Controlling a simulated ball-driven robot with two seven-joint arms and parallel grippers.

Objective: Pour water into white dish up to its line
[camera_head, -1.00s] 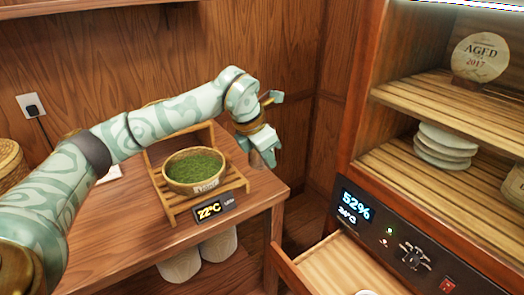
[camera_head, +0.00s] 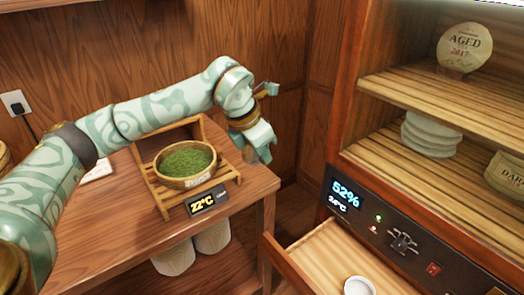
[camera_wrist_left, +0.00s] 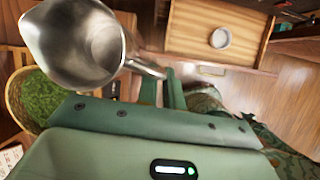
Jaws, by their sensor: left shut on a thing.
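The white dish (camera_head: 359,287) sits in the pulled-out wooden drawer, cut by the bottom edge of the head view. It shows whole in the left wrist view (camera_wrist_left: 220,38) as a small round dish; its line cannot be made out. My left gripper (camera_head: 261,143) is above the table's right end, left of the drawer. In the left wrist view my left gripper (camera_wrist_left: 163,80) is shut on the handle of a shiny metal jug (camera_wrist_left: 75,45). In the head view the jug is mostly hidden behind the gripper. The water cannot be made out. My right gripper is not in view.
A basket of green tea leaves (camera_head: 187,163) sits on a wooden rack with a 22°C display (camera_head: 208,199). The open drawer (camera_head: 318,255) juts from the cabinet below its 52% panel (camera_head: 347,196). A gap lies between table and drawer.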

